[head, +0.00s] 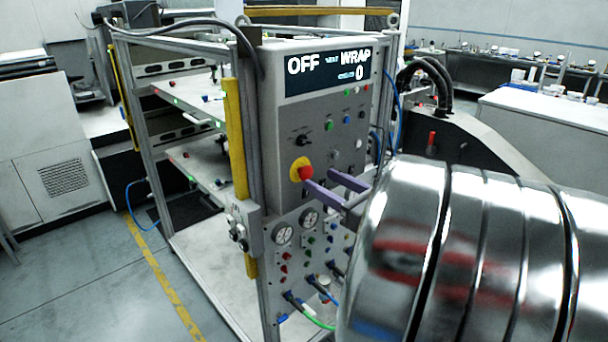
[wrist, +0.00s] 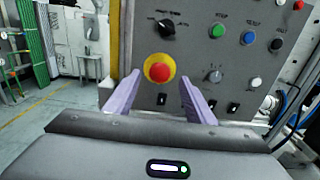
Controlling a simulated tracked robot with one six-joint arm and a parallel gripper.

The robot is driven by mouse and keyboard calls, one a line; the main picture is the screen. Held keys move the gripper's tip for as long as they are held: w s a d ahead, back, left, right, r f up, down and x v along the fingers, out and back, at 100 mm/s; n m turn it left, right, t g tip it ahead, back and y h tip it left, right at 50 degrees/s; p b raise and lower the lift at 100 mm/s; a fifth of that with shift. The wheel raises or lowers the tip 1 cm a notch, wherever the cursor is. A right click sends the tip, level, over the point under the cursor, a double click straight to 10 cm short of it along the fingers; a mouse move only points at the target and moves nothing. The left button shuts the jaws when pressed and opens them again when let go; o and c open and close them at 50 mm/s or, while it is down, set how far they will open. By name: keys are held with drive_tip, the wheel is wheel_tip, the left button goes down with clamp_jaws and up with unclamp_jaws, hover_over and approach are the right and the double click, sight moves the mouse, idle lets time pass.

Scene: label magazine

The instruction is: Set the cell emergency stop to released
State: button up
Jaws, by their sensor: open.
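The cell emergency stop is a red mushroom button (head: 305,173) on a yellow round base, on the grey control panel (head: 285,122). In the wrist view the red button (wrist: 160,72) sits a little above the space between my fingers. My gripper (head: 328,181) has two purple fingers, spread apart with nothing between them. In the head view the near fingertip appears close to the button; I cannot tell whether it touches. The gripper also shows in the wrist view (wrist: 154,88). The display (head: 328,74) above reads OFF, WRAP and 0.
A black rotary knob (wrist: 167,27), a green button (wrist: 217,31), a blue button (wrist: 249,37) and a grey knob (wrist: 213,76) surround the stop. Gauges (head: 282,235) and hoses are lower down. A yellow-edged frame post (head: 236,140) stands left of the panel.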

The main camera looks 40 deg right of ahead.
sight(309, 173)
drive_tip(key=shift+w+a, duration=0.1)
drive_tip(key=shift+w, duration=2)
clamp_jaws()
